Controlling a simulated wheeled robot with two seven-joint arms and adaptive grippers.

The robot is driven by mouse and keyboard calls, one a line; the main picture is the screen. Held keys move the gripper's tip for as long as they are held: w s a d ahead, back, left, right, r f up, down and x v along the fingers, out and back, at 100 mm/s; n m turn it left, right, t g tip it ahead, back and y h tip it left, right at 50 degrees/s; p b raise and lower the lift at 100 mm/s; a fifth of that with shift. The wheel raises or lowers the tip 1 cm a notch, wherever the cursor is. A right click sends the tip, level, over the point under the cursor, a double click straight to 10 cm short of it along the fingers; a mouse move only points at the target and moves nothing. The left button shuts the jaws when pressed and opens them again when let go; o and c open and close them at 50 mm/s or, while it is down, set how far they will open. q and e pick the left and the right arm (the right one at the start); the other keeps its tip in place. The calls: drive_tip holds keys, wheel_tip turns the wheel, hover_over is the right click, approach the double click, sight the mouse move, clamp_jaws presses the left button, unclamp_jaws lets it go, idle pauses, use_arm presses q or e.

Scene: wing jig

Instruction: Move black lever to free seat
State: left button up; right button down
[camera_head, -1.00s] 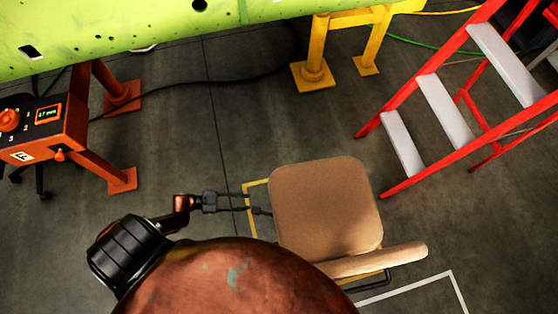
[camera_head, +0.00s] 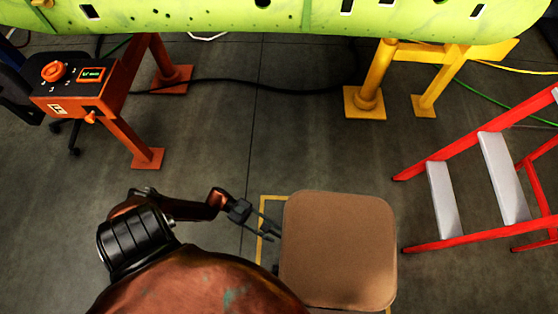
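I cannot make out a black lever in this view, and I cannot tell which place is the free seat. A tan padded chair cushion (camera_head: 338,255) is at the lower middle. My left gripper (camera_head: 277,234) is just left of the cushion's edge, over the floor. Its two dark fingers are apart with nothing seen between them. I cannot tell whether a fingertip touches the cushion. My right gripper is not in view.
A green wing (camera_head: 270,18) spans the top, on an orange stand (camera_head: 128,140) and a yellow stand (camera_head: 370,80). An orange control box (camera_head: 75,88) with a knob and display is at left. A red stepladder (camera_head: 460,120) is at right. Open floor lies between.

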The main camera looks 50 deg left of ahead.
sight(278, 235)
use_arm(q)
drive_tip(key=shift+x, duration=1.65)
drive_tip(key=shift+c, duration=0.5)
clamp_jaws()
